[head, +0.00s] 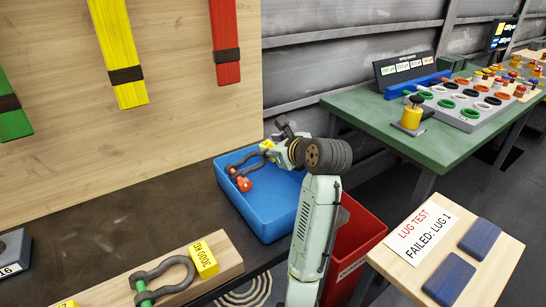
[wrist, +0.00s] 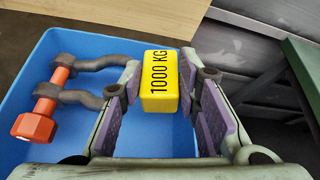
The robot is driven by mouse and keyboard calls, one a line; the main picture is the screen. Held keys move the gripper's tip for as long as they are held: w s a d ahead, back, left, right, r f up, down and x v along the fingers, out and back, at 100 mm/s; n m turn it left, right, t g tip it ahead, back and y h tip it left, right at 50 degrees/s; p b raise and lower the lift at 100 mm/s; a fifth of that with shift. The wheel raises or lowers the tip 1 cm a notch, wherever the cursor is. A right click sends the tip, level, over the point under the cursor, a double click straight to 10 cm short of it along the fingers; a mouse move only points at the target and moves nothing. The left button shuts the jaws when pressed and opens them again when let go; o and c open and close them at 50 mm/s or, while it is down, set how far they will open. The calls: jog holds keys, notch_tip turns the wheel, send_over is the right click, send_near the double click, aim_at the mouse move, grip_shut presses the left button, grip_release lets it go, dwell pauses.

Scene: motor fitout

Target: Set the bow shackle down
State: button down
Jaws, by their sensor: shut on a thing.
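The bow shackle (head: 252,166) is dark grey with an orange pin and a yellow block marked 1000 KG. My gripper (head: 268,147) is shut on that yellow block, which shows between the purple finger pads in the wrist view (wrist: 161,82). The shackle's grey legs and orange pin (wrist: 40,112) stick out to the left of the fingers. The left finger hides part of the bow. The shackle is over the inside of a blue bin (head: 262,222). I cannot tell whether it touches the bin floor.
A second shackle (head: 165,268) with a green pin and a 3000 KG block lies on a wooden board, front left. A red bin (head: 362,235) stands right of the blue one. A wooden stand with a LUG TEST card (head: 418,232) is at right. Straps hang on the back panel.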

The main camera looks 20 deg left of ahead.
jog(key=shift+f, duration=1.55)
jog(key=shift+f, duration=0.1)
jog(key=c, duration=1.5)
grip_release()
jog(key=b+v, duration=0.2)
jog(key=v, duration=1)
jog(key=shift+w, duration=0.1)
